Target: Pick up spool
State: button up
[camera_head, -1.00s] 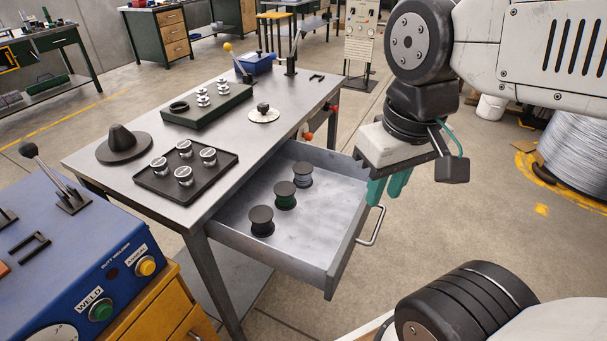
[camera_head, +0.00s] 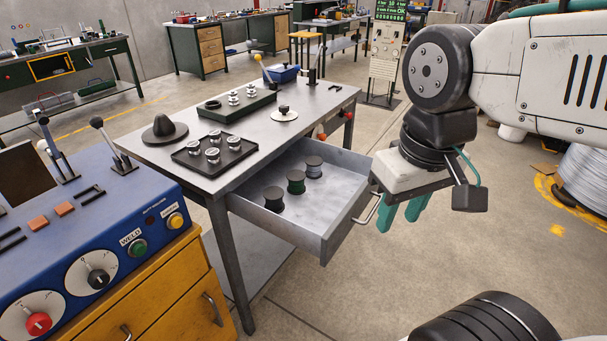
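Three spools stand upright in a row inside the open drawer (camera_head: 333,221) of the metal table. My gripper (camera_head: 401,217) has green fingers that point down. It is outside the drawer, to the right of its front and handle. The two fingers show apart with nothing between them.
The tabletop (camera_head: 247,155) holds a black tray (camera_head: 233,157) of metal cylinders, a dark cone (camera_head: 163,130) and a green block (camera_head: 237,107). A blue welder console (camera_head: 87,243) stands at the left. The drawer handle (camera_head: 369,207) sticks out. Floor to the right of the drawer is clear.

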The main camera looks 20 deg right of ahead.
aim_at(314, 163)
jog(key=u, duration=1.35)
jog(key=i, duration=0.55)
jog(key=z, duration=3.1)
jog(key=i, duration=0.5)
jog(key=u, duration=0.1)
